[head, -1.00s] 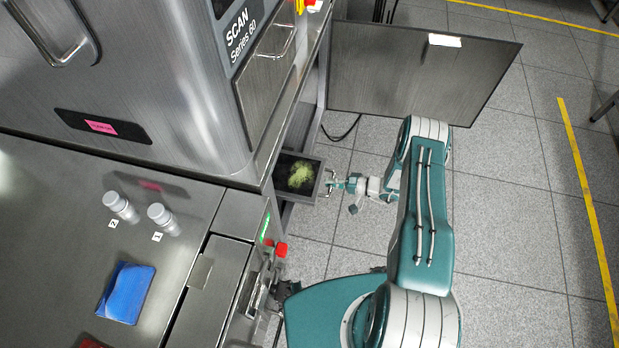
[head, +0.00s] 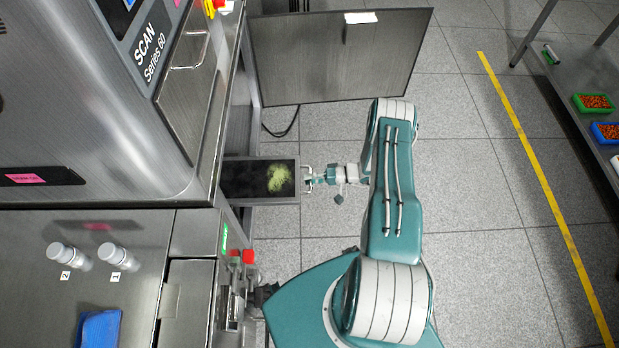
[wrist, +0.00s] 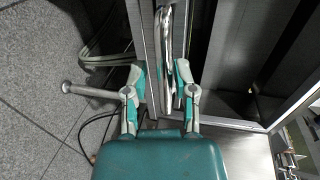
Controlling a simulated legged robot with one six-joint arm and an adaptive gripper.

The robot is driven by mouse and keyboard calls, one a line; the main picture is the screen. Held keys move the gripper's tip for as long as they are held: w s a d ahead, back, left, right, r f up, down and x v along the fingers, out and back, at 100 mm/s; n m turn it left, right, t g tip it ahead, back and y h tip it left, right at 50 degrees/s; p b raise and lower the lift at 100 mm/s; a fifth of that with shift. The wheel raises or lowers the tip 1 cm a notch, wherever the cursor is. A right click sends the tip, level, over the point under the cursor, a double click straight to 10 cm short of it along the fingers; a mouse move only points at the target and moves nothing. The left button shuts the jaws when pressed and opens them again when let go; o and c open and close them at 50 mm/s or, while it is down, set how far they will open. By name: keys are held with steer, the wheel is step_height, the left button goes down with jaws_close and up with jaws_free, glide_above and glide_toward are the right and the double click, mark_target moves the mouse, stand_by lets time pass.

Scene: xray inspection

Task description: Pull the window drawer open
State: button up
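The window drawer (head: 240,183) sticks out to the right from the scanner's side, with a dark floor and a pale green clump (head: 279,178) lying in it near its front. Its metal handle (wrist: 169,50) runs along the drawer front. My gripper (head: 308,178) is at the drawer front. The exact finger contact is hard to see.
A grey door panel (head: 340,60) stands open behind the drawer. The scanner body (head: 110,130) and a counter (head: 130,290) with two white bottles are at the left. A shelf (head: 590,130) with food trays stands at the far right. Floor right of my arm is clear.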

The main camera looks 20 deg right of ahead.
steer(key=shift+r, duration=0.15)
steer(key=shift+d, duration=0.2)
steer(key=v, duration=1.1)
steer(key=shift+d, duration=0.3)
steer(key=shift+s, duration=0.1)
